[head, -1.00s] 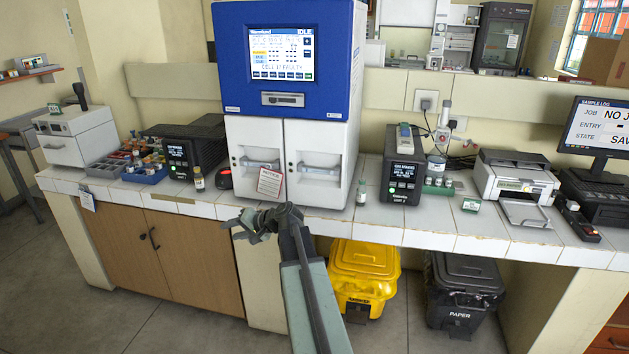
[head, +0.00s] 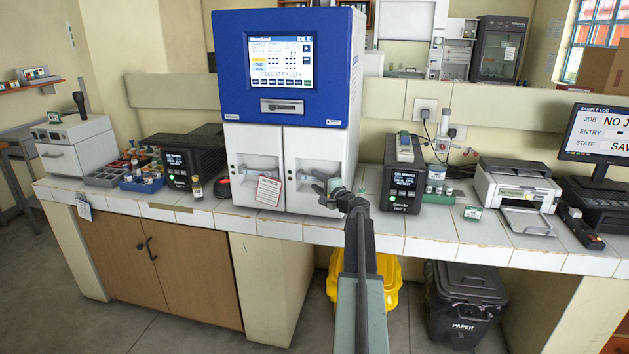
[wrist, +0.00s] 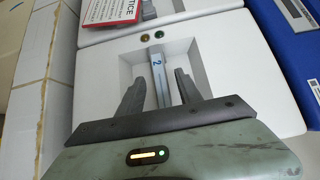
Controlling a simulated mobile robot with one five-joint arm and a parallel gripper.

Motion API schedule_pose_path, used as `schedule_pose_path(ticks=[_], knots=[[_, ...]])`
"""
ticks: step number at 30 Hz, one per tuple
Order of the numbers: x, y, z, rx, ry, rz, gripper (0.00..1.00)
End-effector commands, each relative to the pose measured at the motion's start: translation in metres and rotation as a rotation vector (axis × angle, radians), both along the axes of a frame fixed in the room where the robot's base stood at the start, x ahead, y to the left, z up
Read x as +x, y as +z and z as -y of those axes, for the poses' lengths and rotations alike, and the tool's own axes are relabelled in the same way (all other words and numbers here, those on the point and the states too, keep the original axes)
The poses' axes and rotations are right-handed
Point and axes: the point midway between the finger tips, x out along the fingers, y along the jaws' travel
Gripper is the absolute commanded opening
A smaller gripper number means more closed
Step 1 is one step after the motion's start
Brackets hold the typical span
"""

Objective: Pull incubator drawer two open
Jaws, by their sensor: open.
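The incubator (head: 290,70) is a blue and white cabinet on the tiled bench, with a screen at the top and two white fronts below. The right front, drawer two (head: 309,147), looks shut. My gripper (head: 328,187) is in front of its lower part and partly hides its recess. In the wrist view, the upright grey handle (wrist: 157,70) marked "2" stands in the drawer's recess. My open gripper (wrist: 160,86) has one dark finger on each side of the handle's lower part. I cannot tell whether either finger touches it.
A red-edged notice (head: 270,191) hangs on the left front. A dark boxed instrument (head: 402,180) stands right of the incubator, close to my arm. A small vial (head: 196,187) stands to the left. Bins are under the bench.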

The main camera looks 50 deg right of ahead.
Motion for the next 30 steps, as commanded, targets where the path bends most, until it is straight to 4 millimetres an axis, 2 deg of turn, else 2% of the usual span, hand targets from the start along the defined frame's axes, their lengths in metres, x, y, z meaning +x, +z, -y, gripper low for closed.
schedule_pose_path(ticks=[1,3,11,15,16,30], knots=[[0.011,0.000,0.004,0.000,0.001,0.000,0.42],[0.018,0.000,0.004,0.000,0.002,0.000,0.42],[0.021,0.000,0.003,0.000,0.002,0.000,0.42],[0.021,0.000,0.003,0.000,0.002,0.000,0.03],[0.021,0.000,0.003,0.000,0.002,0.000,0.00],[0.021,0.000,0.003,-0.001,0.004,-0.001,0.00]])
